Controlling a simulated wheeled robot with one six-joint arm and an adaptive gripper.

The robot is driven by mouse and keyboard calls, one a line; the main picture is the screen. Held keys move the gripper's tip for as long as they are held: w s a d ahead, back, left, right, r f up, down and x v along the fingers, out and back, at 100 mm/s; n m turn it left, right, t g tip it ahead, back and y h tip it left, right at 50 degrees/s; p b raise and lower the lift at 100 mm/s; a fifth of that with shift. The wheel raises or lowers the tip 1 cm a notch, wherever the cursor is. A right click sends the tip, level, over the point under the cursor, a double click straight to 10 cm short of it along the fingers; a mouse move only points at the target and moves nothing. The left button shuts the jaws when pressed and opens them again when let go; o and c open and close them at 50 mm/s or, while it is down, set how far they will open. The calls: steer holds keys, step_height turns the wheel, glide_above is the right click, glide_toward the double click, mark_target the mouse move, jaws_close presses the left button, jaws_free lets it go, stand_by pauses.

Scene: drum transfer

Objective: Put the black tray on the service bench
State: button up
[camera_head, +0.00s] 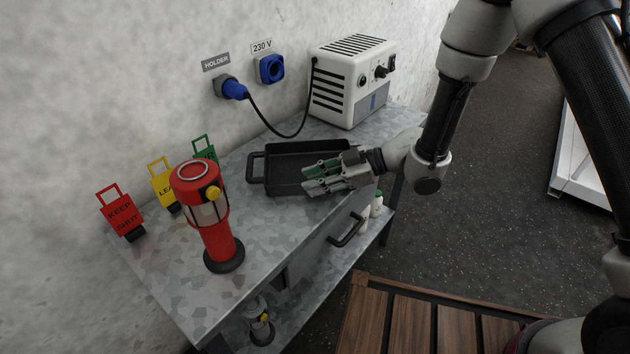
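The black tray (287,158) is a shallow rectangular pan with a loop handle at its left end. It appears to rest on a grey metal-topped bench (285,230) against the wall. My gripper (308,180) reaches in from the right, over the tray's right part. Its two fingers point left and look spread apart, with nothing seen between them. The fingers hide the tray's right end and any handle there. I cannot tell whether they touch the tray.
A red lantern (217,240) stands left of the tray. Red (120,212), yellow (162,185) and green (204,149) tags stand along the wall. A white vented unit (350,80) is behind, its cable running to a blue plug (232,88). A wooden slatted platform (410,325) lies in front.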

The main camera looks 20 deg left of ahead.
steer(key=v, duration=1.1)
steer(key=shift+d+r, duration=0.2)
steer(key=shift+d, duration=0.15)
steer(key=shift+w, duration=0.15)
steer(key=w+d+r+m+t+h, duration=0.3)
steer(key=w+d+r+t, duration=0.25)
steer(key=w+d, duration=0.3)
steer(key=w+d+r+m+t+h, duration=0.3)
steer(key=w+d+r+m+t, duration=0.15)
steer(key=w+d+r, duration=0.4)
steer(key=s+d+r+m+t+h, duration=0.1)
steer(key=s+d+r+m+h, duration=0.15)
steer(key=d, duration=0.55)
steer(key=s+d+r+m+t+h, duration=0.1)
steer(key=s+d+r+m+h, duration=0.2)
steer(key=d, duration=0.5)
steer(key=s+d+r+m+g+h, duration=0.1)
steer(key=s+d+r+m+h, duration=0.25)
steer(key=s+d, duration=0.55)
steer(key=s+m+g+y, duration=0.2)
steer(key=s+m, duration=0.4)
steer(key=s, duration=1.2)
steer(key=shift+s+d+f+g, duration=0.25)
steer(key=shift+f+g, duration=0.25)
steer(key=shift+g, duration=0.3)
